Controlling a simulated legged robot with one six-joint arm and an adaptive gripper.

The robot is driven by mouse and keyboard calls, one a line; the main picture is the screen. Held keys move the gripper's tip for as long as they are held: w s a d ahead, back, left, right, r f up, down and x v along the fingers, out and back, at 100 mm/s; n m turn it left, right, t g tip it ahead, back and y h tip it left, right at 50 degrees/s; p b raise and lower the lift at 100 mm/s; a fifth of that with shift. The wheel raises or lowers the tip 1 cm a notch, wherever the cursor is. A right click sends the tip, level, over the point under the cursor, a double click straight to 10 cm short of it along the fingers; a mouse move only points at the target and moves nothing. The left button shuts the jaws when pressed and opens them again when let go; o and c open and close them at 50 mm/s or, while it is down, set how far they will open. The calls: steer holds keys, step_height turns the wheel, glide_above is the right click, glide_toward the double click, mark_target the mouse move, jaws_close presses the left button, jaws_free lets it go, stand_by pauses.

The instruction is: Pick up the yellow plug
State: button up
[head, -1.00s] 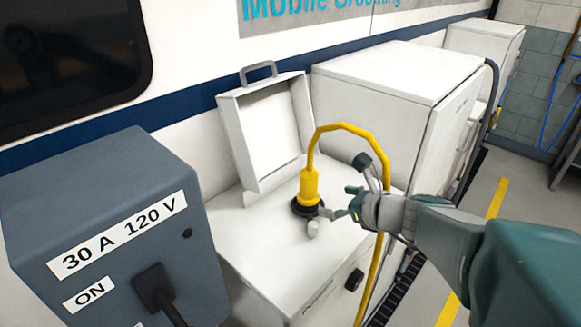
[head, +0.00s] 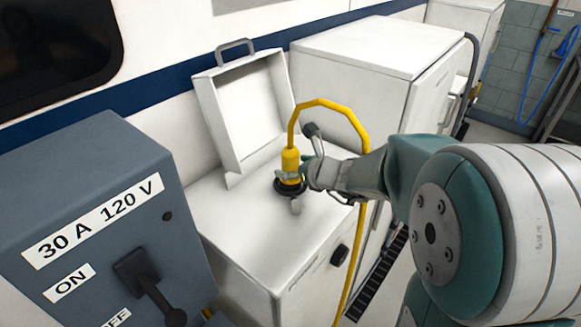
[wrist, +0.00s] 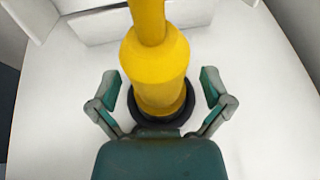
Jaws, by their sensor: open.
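The yellow plug (head: 290,161) stands upright in a round black socket ring (head: 290,188) on top of a white cabinet. A yellow cable loops up from its top and down to the right. My gripper (head: 290,178) is at the plug's lower part, reaching in from the right. In the wrist view the plug (wrist: 155,65) rises between the two open fingers of my gripper (wrist: 162,98). A gap shows on each side, so neither finger appears to touch it. The black ring (wrist: 185,118) is partly hidden by the gripper's palm.
An open white lid (head: 245,115) with a handle stands behind the plug. A grey power box (head: 95,220) with a black lever is at the left. Taller white cabinets (head: 375,65) stand behind. The white cabinet top (head: 225,215) is otherwise mostly clear.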

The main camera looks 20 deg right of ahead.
mark_target(296, 154)
steer(key=shift+w+a, duration=0.1)
steer(key=shift+a, duration=0.05)
steer(key=shift+c, duration=0.3)
jaws_close()
step_height(296, 154, up, 4)
steer(key=shift+f, duration=0.2)
steer(key=w+r+v, duration=0.1)
steer(key=r+v, duration=0.2)
steer(key=v, duration=1.3)
steer(key=shift+d, duration=0.2)
